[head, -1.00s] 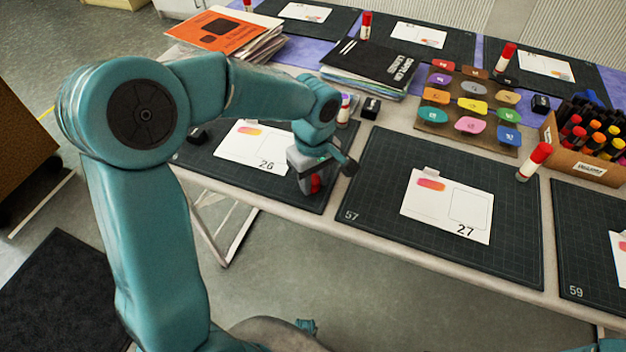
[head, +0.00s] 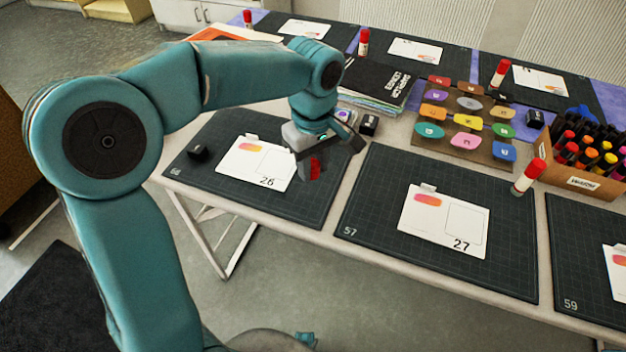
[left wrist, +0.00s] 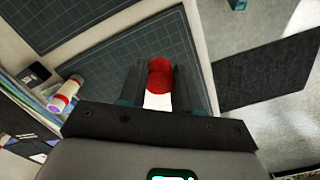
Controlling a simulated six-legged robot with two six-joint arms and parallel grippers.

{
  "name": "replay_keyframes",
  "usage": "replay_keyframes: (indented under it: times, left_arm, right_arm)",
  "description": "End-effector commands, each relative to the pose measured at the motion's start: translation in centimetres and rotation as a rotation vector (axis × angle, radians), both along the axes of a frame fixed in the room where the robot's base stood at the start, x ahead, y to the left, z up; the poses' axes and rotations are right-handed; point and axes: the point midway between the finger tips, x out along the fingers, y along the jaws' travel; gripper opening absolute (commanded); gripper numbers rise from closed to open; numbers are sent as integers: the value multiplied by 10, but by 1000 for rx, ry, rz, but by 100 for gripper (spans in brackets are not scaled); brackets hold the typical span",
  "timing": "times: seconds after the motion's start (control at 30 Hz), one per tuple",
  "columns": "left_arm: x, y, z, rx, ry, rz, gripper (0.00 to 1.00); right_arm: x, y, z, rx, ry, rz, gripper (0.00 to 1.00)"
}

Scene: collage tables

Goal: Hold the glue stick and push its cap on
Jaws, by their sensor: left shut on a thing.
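My left gripper (head: 311,172) is shut on a red cap (head: 315,168) and holds it over the mat near card 26. In the left wrist view the red cap (left wrist: 159,75) sits between the two dark fingers. A glue stick (head: 343,116) without a cap, white with a purple top, is just behind the gripper, partly hidden by the wrist. It also shows in the left wrist view (left wrist: 65,93), to the left of the fingers and apart from them. My right gripper is not in view.
Card 26 (head: 253,162) lies on the left mat (head: 225,195), and card 27 (head: 444,220) on the middle mat. A small black block (head: 368,124) is close to the glue stick. Books (head: 375,82), a swatch board (head: 445,140) and a marker box (head: 585,183) stand behind.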

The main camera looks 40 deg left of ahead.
Motion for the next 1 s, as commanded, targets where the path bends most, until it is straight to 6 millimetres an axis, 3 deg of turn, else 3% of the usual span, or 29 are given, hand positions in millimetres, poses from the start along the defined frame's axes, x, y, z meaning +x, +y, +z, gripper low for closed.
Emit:
replay_keyframes:
  times: [0.03,0.2,0.4,0.87,0.97,1.0]
  left_arm:
    - [1,0,21,0,-5,0,5]
    - [1,0,63,-1,-3,1,5]
    - [0,0,91,0,-1,0,5]
    - [0,0,99,-1,0,0,5]
    - [0,0,99,0,1,0,5]
    - [0,0,99,-1,1,0,5]
  right_arm:
    - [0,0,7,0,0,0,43]
    - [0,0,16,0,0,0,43]
    - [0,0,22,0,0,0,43]
    - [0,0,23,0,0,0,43]
    - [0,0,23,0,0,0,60]
    - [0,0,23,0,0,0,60]
